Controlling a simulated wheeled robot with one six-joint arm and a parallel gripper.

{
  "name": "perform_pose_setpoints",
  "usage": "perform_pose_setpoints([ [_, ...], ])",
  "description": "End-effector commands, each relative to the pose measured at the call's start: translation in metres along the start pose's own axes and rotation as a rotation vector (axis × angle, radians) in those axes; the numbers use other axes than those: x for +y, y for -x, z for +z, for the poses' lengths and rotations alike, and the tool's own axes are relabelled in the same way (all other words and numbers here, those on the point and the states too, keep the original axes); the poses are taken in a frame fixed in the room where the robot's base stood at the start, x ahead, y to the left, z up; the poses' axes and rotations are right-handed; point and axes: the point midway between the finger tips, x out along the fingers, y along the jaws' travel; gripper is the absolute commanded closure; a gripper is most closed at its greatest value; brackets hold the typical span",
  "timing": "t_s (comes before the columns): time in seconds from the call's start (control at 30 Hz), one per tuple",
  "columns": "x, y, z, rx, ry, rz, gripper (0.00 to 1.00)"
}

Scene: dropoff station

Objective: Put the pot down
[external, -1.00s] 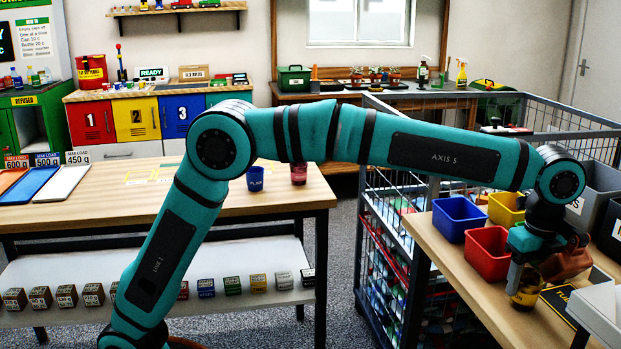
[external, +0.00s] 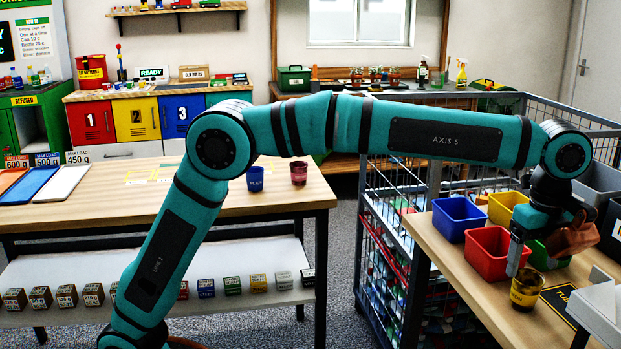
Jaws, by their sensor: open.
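The pot (external: 526,289) is a small yellow and dark cup with a printed label. It stands upright on the wooden table at the right (external: 462,277), beside a black mat with yellow lettering (external: 562,300). My gripper (external: 518,262) is open just above the pot's left rim, with one finger showing there. The other finger is hidden from this side. I cannot tell whether the finger touches the rim.
Close behind my gripper stand a red bin (external: 486,252), a blue bin (external: 457,219), a yellow bin (external: 503,207) and a green bin (external: 541,254). A light grey box-like object (external: 600,310) stands at the right front. A wire cage (external: 385,240) borders the table.

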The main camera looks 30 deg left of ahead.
Motion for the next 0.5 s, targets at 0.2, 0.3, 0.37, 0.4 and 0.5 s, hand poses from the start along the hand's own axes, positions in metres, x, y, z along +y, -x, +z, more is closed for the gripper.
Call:
perform_pose_setpoints([
  [0.2, -0.001, 0.042, 0.0, 0.0, 0.0, -0.001, 0.24],
  [0.3, 0.0, 0.057, 0.0, 0.0, 0.0, -0.001, 0.24],
  [0.37, 0.0, 0.064, 0.0, 0.0, 0.0, -0.001, 0.24],
  [0.4, 0.0, 0.067, 0.0, 0.0, 0.0, 0.0, 0.24],
  [0.5, 0.0, 0.073, 0.0, 0.0, 0.0, 0.0, 0.24],
])
